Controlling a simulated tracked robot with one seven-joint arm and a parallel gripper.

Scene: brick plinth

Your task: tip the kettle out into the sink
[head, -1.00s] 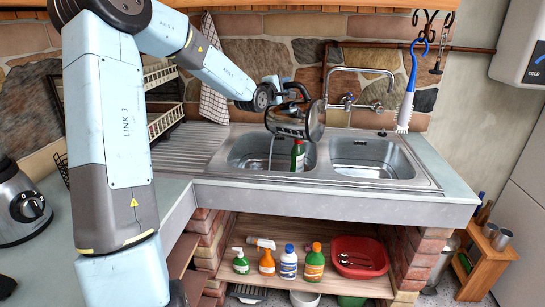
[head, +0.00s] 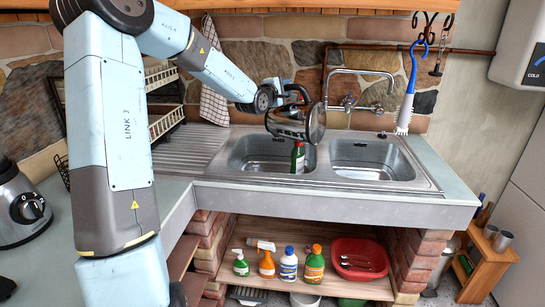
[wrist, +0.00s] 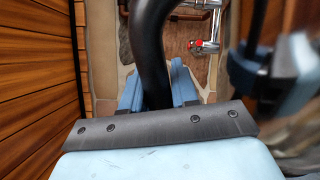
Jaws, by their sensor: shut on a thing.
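The shiny metal kettle (head: 290,126) with a black handle hangs tilted over the left basin of the steel sink (head: 246,157). My gripper (head: 278,92) is shut on its handle. In the wrist view the black handle (wrist: 152,45) passes between the blue fingers of my gripper (wrist: 157,88). No stream shows below the kettle now. The kettle's inside is hidden, so I cannot tell how much it holds. The right basin (head: 370,160) looks empty.
The tap (head: 362,74) is behind, to the right. A blue-handled brush (head: 409,90) hangs at the right. The ribbed drainer (head: 185,150) at the left is clear.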

